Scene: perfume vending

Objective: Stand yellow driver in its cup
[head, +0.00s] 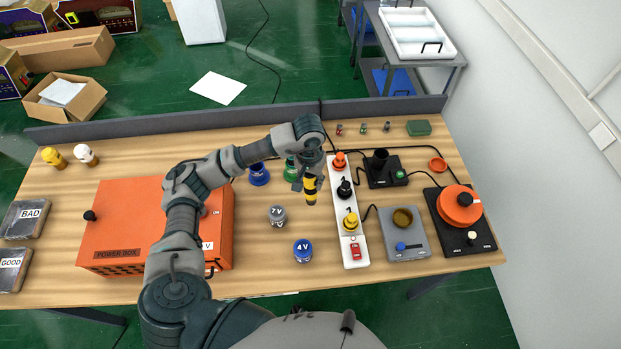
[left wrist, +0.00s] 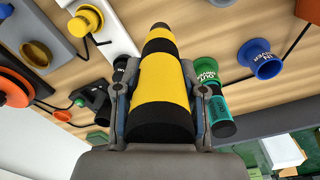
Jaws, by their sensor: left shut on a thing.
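The yellow-and-black banded driver (head: 311,189) is in my left gripper (head: 309,176), which is shut on it. It hangs roughly upright above the table, left of the white power strip. In the left wrist view the driver (left wrist: 162,85) fills the middle between the fingers. A blue cup (head: 259,175) stands to the left of the gripper; its label in the left wrist view (left wrist: 265,60) seems to read IN DRIVER. A green cup (head: 290,174), labelled OUT DRIVER, is close behind the gripper, partly hidden; a green-and-black object shows with it (left wrist: 220,116). My right gripper is out of view.
The white strip (head: 346,213) with orange, black and yellow plugs stands just right of the gripper. Grey 7V (head: 277,216) and blue 4V (head: 302,251) pieces stand in front. The orange power box (head: 135,225) lies left under my arm. A grey unit (head: 404,240) with a yellowish cup is at right.

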